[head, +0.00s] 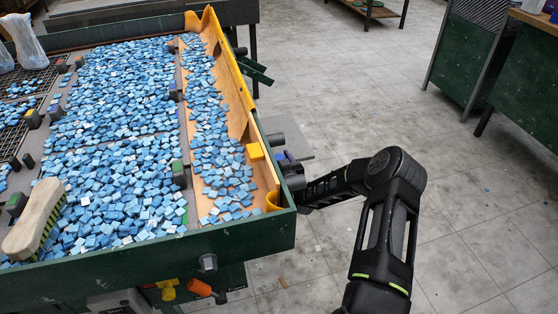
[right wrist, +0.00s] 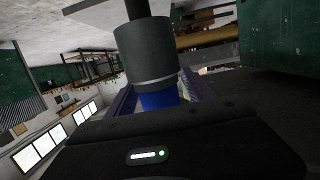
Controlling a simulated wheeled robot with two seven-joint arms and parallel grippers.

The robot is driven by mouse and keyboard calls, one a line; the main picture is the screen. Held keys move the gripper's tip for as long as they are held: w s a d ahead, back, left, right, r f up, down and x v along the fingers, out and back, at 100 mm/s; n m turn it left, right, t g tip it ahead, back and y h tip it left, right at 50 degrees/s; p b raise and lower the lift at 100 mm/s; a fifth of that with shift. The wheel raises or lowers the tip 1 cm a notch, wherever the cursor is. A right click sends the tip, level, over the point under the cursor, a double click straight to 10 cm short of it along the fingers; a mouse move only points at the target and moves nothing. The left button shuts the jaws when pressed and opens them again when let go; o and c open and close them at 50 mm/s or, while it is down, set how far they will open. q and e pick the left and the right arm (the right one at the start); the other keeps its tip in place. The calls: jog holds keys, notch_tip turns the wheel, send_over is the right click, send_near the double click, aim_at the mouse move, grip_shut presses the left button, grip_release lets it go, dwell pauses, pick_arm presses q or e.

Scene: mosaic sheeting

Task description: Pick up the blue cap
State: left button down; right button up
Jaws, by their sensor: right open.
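The blue cap (right wrist: 158,100) shows in the right wrist view as a short blue band at the near end of a grey cylinder (right wrist: 147,50). My right gripper (right wrist: 157,94) is open, with its purple-edged fingers on both sides of the blue part. I cannot tell whether they touch it. The palm hides the cap's near side. In the head view my right gripper (head: 284,158) is at the outer right side of the green table, close to a grey cylinder (head: 275,139); the cap is not clear there. My left gripper is not in view.
The green-sided table (head: 215,239) holds many loose blue tiles. Orange and yellow fittings hang below the front edge. The tiled floor (head: 470,190) at the right is mostly clear.

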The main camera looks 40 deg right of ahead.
grip_shut()
dwell(0.8)
